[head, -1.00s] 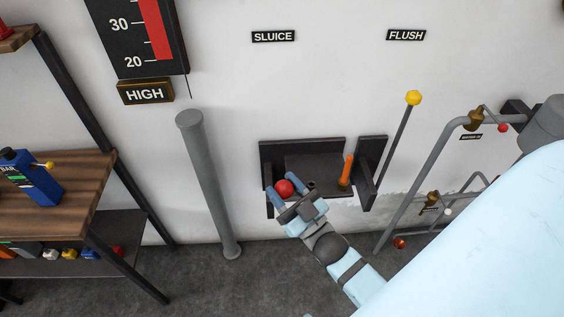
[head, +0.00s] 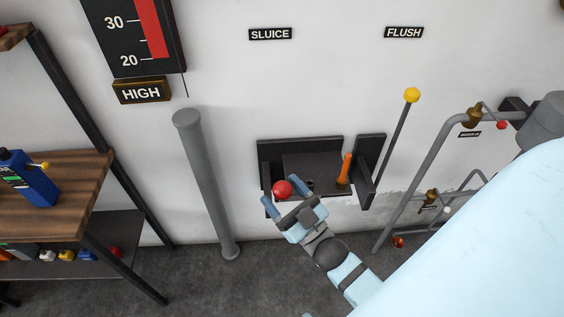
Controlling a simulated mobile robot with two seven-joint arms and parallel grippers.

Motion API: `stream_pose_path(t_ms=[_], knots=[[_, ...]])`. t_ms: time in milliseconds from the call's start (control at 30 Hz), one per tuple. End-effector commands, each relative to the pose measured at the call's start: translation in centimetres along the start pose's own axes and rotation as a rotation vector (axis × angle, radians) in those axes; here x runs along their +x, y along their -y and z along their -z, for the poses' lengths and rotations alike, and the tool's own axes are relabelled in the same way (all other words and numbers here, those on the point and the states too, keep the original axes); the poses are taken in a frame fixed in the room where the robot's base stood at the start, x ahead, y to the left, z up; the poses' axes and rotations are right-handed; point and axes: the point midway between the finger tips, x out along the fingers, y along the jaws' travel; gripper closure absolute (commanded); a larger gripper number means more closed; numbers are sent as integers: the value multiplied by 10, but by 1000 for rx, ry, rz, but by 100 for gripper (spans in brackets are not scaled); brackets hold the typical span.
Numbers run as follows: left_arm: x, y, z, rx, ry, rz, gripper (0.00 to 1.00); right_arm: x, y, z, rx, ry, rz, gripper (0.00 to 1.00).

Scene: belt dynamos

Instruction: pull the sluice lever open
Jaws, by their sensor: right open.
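The SLUICE sign (head: 270,34) is on the white wall. Below it is a dark wall-mounted box (head: 300,148). A red ball knob (head: 282,188) shows at its front left; I take it to be the end of the sluice lever, whose shaft I cannot make out. My right gripper (head: 286,191) is open, with one blue finger left of the knob and one right of it. I cannot tell whether either finger touches the knob. My left gripper is not in view.
An orange handle (head: 345,169) stands in the box, right of the knob. A yellow-knobbed lever (head: 411,96) leans below the FLUSH sign (head: 404,32). A grey post (head: 205,185) stands to the left, beyond it a wooden shelf (head: 85,185). Grey pipes (head: 411,185) are at right.

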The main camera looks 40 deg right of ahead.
Motion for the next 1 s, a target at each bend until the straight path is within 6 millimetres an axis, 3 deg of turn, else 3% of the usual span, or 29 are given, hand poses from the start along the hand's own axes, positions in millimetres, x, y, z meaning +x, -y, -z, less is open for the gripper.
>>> stream_pose_path(t_ms=[600, 800, 1000], knots=[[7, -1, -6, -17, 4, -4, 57, -120, 1, -1, 1, 5, 1, 31], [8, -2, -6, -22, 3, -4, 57, -135, 1, 0, 0, 3, 1, 31], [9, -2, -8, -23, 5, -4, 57, -136, 1, 0, 0, 2, 1, 31]])
